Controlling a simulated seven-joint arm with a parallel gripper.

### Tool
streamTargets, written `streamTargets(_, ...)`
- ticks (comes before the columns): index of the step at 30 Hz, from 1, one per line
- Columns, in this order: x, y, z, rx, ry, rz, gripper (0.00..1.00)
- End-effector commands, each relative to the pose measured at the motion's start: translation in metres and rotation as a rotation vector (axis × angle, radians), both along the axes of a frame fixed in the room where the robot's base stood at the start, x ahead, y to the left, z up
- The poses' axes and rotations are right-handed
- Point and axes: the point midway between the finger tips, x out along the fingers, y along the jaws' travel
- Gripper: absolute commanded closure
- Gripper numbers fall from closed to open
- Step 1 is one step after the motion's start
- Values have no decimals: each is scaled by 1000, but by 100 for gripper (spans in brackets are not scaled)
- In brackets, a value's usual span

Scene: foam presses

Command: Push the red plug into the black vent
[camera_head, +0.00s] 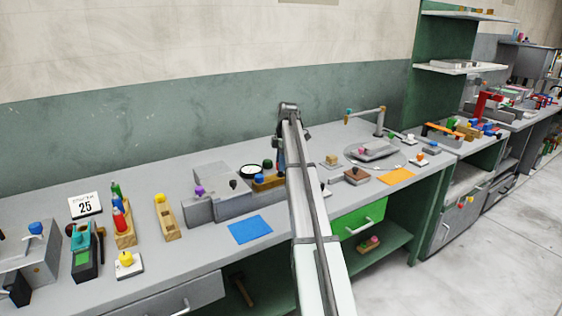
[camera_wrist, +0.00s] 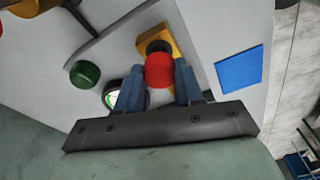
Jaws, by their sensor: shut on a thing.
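The red plug (camera_wrist: 159,71) is between the two blue fingers of my gripper (camera_wrist: 158,85) in the wrist view. My gripper is shut on it. A black round part (camera_wrist: 159,46), which looks like the black vent, shows just beyond the plug, against a yellow block (camera_wrist: 176,42). The plug partly covers it, and I cannot tell whether they touch. In the head view my gripper (camera_head: 279,160) is mostly hidden behind my arm, above the bench near a wooden block (camera_head: 268,184). The red plug cannot be made out there.
A green knob (camera_wrist: 85,74) and a round white dial (camera_wrist: 110,96) lie close to my gripper. A blue mat (camera_head: 249,229) lies in front on the bench. A grey housing (camera_head: 213,206) is to the left. An orange mat (camera_head: 397,176) and several fixtures are to the right.

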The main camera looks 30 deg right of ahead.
Motion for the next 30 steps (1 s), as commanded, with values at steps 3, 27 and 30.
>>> streamTargets(3, 0, 0, -3, 0, 0, 0, 94)
streamTargets(27, 0, 0, -18, 0, 0, 0, 94)
streamTargets(30, 0, 0, -20, 0, 0, 0, 94)
